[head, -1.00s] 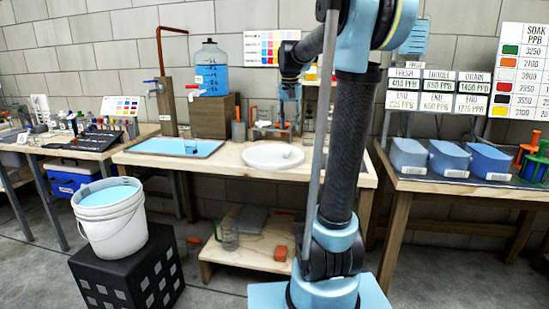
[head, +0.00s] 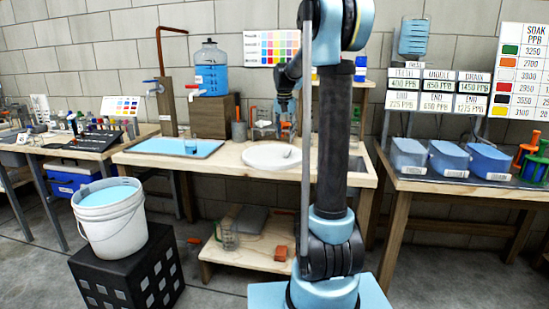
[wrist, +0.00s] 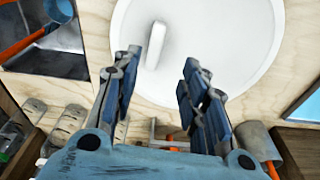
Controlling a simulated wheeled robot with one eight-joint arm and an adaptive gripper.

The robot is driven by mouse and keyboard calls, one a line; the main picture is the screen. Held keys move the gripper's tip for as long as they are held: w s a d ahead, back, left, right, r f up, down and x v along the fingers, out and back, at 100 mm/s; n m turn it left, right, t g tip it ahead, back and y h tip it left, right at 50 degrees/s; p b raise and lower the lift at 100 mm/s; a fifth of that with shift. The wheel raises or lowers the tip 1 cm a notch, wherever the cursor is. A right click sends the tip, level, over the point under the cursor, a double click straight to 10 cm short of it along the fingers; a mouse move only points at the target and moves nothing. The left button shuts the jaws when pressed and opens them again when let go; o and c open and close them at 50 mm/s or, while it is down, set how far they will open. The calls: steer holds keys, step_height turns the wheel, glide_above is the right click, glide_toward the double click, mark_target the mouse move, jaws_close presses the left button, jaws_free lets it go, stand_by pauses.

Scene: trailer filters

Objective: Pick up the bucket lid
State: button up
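The bucket lid (head: 272,157) is a white round disc with a short raised bar handle, lying flat on the wooden bench in the head view. It fills the upper middle of the wrist view (wrist: 230,40), its handle (wrist: 155,46) just beyond and left of centre between my fingertips. My gripper (wrist: 160,68) is open and empty, its blue-padded fingers spread over the lid's near edge. In the head view my gripper (head: 285,118) is small, partly hidden, and appears above the back of the lid. The open white bucket (head: 110,220) with blue liquid stands on a black crate at the left.
A blue tray (head: 175,148) lies left of the lid, with a blue water jug (head: 209,70) behind it. Small tools and jars stand along the bench's back edge. Blue bins (head: 448,158) sit on the right table.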

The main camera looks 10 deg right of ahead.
mark_target(288, 150)
steer(key=f, duration=0.3)
steer(key=shift+w+d+f, duration=0.1)
steer(key=shift+w+f, duration=0.15)
steer(key=shift+w+d+f, duration=0.1)
steer(key=shift+d+f, duration=0.1)
steer(key=shift+f, duration=0.65)
steer(key=shift+w+d+f, duration=0.1)
steer(key=shift+d+f, duration=0.05)
steer(key=shift+f, duration=0.7)
steer(key=shift+w+d+f, duration=0.1)
steer(key=shift+d+f, duration=0.1)
steer(key=shift+f, duration=0.65)
jaws_close()
